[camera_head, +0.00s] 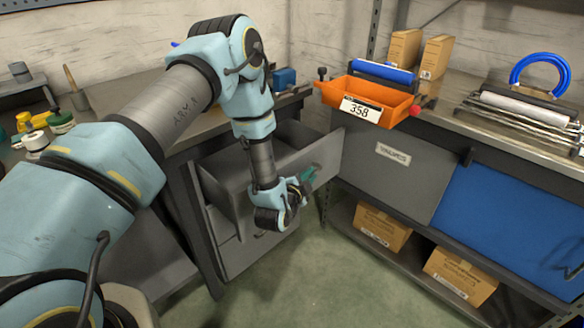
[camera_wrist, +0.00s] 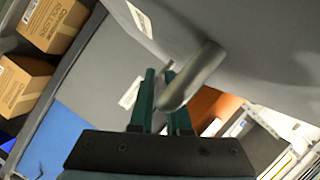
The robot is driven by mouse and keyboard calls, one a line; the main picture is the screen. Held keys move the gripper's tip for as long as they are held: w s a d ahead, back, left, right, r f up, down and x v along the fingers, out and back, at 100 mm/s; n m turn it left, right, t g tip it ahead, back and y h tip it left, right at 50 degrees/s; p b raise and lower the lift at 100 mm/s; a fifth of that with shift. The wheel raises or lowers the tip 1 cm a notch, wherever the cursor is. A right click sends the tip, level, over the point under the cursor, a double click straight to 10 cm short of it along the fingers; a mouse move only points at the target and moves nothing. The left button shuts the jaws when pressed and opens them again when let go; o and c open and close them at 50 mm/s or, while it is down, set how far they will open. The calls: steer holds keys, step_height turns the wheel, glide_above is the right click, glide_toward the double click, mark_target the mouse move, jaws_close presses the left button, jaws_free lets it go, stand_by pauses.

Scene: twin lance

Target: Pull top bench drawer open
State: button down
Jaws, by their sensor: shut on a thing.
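The top bench drawer (camera_head: 328,152) stands pulled out from the left workbench, and its grey inside shows behind the front panel. My gripper (camera_head: 306,176) is at the outer side of that front, low and tilted, with its green fingertips against it. In the wrist view, the grey drawer front (camera_wrist: 255,50) fills the upper right. A rounded metal handle (camera_wrist: 197,74) sticks out from it. My gripper's green fingers (camera_wrist: 163,103) are shut on this handle, one on each side. The head view hides the handle behind my gripper.
Lower drawers (camera_head: 252,252) sit below in the same bench. A second bench at the right has a grey panel (camera_head: 385,170), a blue panel (camera_head: 515,222), an orange bin (camera_head: 388,112) on top and cardboard boxes (camera_head: 382,226) below. Green floor (camera_head: 330,285) is clear in front.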

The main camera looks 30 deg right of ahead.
steer(key=s+d, duration=0.1)
steer(key=s, duration=0.6)
steer(key=shift+s+d+b, duration=0.2)
steer(key=shift+b, duration=0.2)
steer(key=c, duration=0.9)
jaws_free()
steer(key=shift+b+v, duration=1)
steer(key=shift+v, duration=4.35)
steer(key=shift+s, duration=0.1)
